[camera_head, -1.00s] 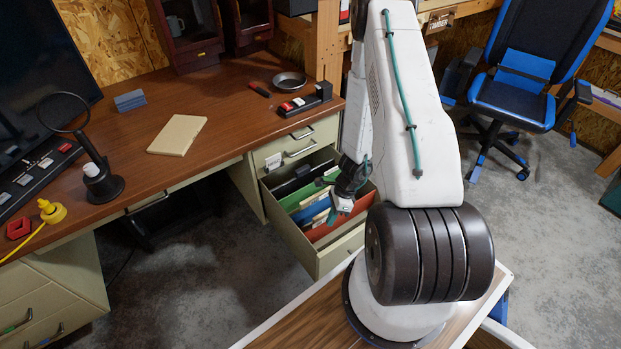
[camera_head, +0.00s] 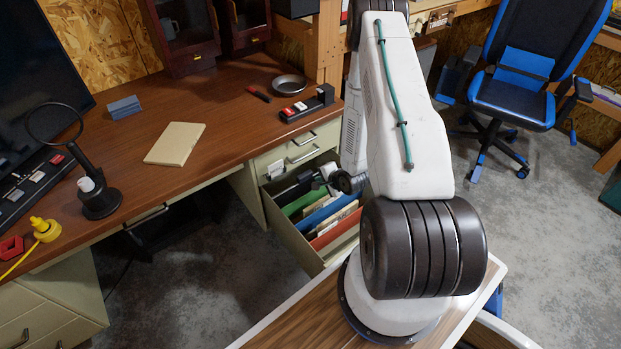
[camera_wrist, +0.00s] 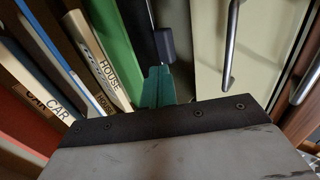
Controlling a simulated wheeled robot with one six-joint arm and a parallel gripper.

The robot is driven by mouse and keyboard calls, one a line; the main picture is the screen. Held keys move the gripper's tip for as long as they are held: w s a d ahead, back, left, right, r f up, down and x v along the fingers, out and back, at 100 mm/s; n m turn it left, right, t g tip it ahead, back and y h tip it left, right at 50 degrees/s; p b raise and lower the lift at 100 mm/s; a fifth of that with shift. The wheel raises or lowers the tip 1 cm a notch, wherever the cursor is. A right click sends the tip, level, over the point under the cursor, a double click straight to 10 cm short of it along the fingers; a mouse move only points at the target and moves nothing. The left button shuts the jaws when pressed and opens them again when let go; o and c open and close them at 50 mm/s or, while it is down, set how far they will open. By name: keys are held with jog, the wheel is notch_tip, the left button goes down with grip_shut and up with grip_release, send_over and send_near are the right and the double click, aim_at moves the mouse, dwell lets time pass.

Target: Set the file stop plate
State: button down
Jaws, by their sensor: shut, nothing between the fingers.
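The open file drawer (camera_head: 290,228) holds hanging files. A black plate (camera_head: 283,188) stands behind the files; I take it for the file stop plate, though it is partly hidden. In the wrist view a dark block on a thin rod (camera_wrist: 165,45) lies just beyond my fingertips; I cannot tell whether they touch it. My gripper (camera_wrist: 157,86) has teal fingertips, shut and empty, near the green folder (camera_wrist: 112,35). In the head view my wrist hangs over the drawer's back right part, with the fingertips hard to make out.
Files with tabs reading HOUSE (camera_wrist: 97,55) and CAR stand left of my gripper in the wrist view. A cream drawer front with metal handles (camera_wrist: 232,45) is close on the right. The desk (camera_head: 225,115) bears a notebook (camera_head: 175,144) and a magnifier (camera_head: 98,190).

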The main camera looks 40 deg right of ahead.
aim_at(304, 175)
jog(key=x, duration=0.9)
jog(key=shift+w+d+f, duration=0.1)
jog(key=shift+d+f, duration=0.05)
jog(key=shift+f, duration=0.05)
jog(key=shift+w, duration=0.1)
jog(key=shift+w+d, duration=0.1)
jog(key=shift+w, duration=1.4)
